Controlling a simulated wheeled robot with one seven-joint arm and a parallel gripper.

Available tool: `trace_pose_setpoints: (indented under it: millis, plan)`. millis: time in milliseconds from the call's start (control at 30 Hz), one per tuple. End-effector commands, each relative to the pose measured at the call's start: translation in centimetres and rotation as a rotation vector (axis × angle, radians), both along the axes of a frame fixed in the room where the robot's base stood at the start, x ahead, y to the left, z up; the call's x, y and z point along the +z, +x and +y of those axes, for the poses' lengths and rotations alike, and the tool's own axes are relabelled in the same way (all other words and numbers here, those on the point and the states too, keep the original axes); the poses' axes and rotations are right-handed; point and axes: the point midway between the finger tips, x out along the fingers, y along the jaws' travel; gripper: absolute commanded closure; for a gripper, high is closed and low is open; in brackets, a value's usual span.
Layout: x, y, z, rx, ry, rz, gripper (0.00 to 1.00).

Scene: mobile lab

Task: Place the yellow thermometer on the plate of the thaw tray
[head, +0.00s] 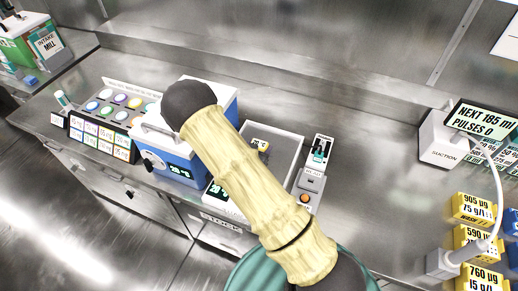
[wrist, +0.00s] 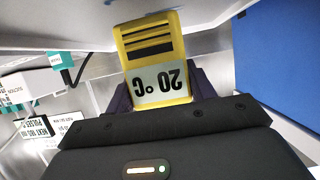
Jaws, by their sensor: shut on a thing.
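The yellow thermometer (wrist: 150,40) shows in the wrist view with a pale "20 °C" display, upside down in the picture. My gripper (wrist: 160,88) is shut on it, one dark finger on each side. The tray with a pale rim (head: 288,134), which looks like the thaw tray, lies on the bench between the blue-and-white box and a small grey device. My arm hides much of its plate. I cannot tell whether the thermometer touches the plate.
The blue-and-white box (head: 176,152) stands close on the left of the tray. The small device with an orange button (head: 311,182) stands close on the right. A rack of round lids (head: 107,104) is farther left. A suction unit (head: 445,140) and yellow boxes (head: 474,208) are at right.

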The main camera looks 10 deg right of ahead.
Motion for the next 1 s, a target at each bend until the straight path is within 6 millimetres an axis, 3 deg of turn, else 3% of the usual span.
trace_pose_setpoints:
  millis: [133,500,533,633,1000]
  plan:
    - [-1.1,0.0,-0.1,-0.002,0.001,-0.002,0.7]
    - [-1.6,0.0,-0.1,-0.002,0.001,-0.002,0.7]
    - [-1.5,0.0,-0.1,-0.002,0.001,-0.001,0.44]
    - [-1.4,0.0,-0.1,-0.001,0.001,-0.001,0.24]
    - [-1.1,0.0,-0.1,-0.001,0.001,-0.001,0.24]
